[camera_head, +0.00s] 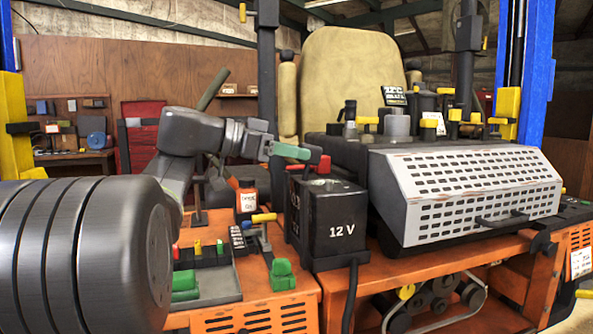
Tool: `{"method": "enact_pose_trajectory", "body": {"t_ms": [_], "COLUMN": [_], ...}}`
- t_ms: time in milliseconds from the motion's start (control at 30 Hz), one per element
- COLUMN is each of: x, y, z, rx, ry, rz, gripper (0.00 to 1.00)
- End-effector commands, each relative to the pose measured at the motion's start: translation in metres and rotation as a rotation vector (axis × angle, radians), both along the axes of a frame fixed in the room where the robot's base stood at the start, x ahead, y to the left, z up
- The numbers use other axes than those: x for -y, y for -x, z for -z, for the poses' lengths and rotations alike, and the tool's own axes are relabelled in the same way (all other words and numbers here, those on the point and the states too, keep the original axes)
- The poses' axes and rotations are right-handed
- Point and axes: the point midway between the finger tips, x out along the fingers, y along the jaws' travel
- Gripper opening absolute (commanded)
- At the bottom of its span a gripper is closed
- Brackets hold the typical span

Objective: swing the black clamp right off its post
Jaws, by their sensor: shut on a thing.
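The black battery (340,231) marked 12 V stands upright on the orange deck. A red clamp (319,184) sits on its top. The black clamp (314,156) shows as a small dark piece at the tip of my gripper, above the back left of the battery top. My gripper (293,152), with a green part near its end, reaches in from the left and is shut on the black clamp.
A grey perforated cover (470,190) and dark engine stand close right of the battery. A tan seat (350,85) rises behind. A tray (215,280) with green and coloured pieces lies on the deck at left. A black cable (349,300) hangs in front.

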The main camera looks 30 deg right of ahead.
Motion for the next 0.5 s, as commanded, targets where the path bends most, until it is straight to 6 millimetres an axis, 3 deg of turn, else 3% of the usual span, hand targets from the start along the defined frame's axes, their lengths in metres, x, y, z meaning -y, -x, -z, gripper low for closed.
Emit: {"method": "enact_pose_trajectory", "body": {"t_ms": [500], "x": [-0.0044], "y": [-0.0012], "z": [0.0020], "rx": [-0.019], "ry": [0.075], "rz": [0.000], "gripper": [0.00]}}
